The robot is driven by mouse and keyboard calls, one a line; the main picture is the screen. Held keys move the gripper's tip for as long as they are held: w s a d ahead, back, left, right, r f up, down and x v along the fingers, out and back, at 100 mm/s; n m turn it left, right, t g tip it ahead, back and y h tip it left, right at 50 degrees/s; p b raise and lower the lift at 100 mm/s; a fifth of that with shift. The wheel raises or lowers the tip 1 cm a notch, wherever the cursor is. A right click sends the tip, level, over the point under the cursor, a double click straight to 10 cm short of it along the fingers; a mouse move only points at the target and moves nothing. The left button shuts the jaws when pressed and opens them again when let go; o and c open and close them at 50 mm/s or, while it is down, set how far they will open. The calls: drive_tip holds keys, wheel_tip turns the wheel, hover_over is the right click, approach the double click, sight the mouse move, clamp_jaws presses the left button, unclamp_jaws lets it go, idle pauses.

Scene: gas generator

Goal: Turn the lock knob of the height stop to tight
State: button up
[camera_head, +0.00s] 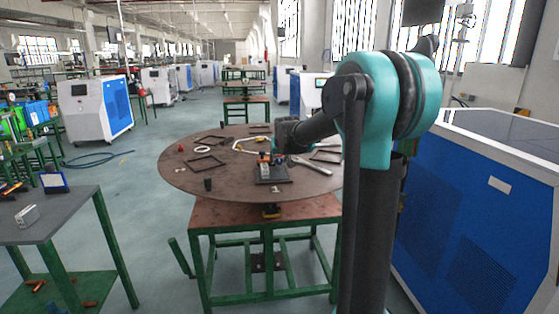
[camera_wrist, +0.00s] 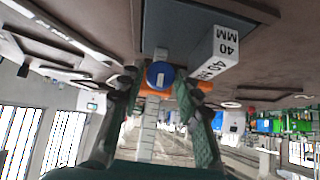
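The height stop stands on a dark base plate (camera_head: 272,179) on the round table, small in the head view with an orange part (camera_head: 262,158). In the wrist view, which is upside down, I see its blue round lock knob (camera_wrist: 160,74), an orange slider (camera_wrist: 204,86) behind it, and a pale upright column (camera_wrist: 147,132). A white block marked 40 MM (camera_wrist: 222,52) is beside the knob on the dark plate (camera_wrist: 183,22). My gripper (camera_wrist: 157,84) has its two fingers on either side of the knob, apart, with small gaps visible. The knob's mark is unreadable.
The round brown table (camera_head: 205,178) carries dark square frames (camera_head: 206,163), a dark cylinder (camera_head: 208,184), a red item (camera_head: 181,148) and a pale cable near my gripper. A blue-and-white cabinet (camera_head: 470,215) stands close on the right. A side table (camera_head: 60,215) is at left.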

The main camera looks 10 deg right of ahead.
clamp_jaws()
drive_tip(key=shift+d, duration=0.1)
drive_tip(key=shift+d+m+y, duration=0.2)
drive_tip(key=shift+m+y, duration=0.4)
drive_tip(key=shift+y, duration=0.4)
drive_tip(key=y, duration=0.1)
drive_tip(key=m+y, duration=0.1)
drive_tip(key=y, duration=0.1)
drive_tip(key=shift+d+f+m+t, duration=0.15)
drive_tip(key=shift+d+m+t, duration=0.15)
drive_tip(key=shift+m, duration=0.1)
drive_tip(key=m+y, duration=0.1)
drive_tip(key=y, duration=0.2)
drive_tip(key=m+t+y, duration=0.1)
drive_tip(key=shift+d+f+m+y, duration=0.15)
drive_tip(key=shift+f+m+y, duration=0.15)
drive_tip(key=m+t+y, duration=0.2)
drive_tip(key=m+y, duration=0.1)
drive_tip(key=shift+f+m, duration=0.3)
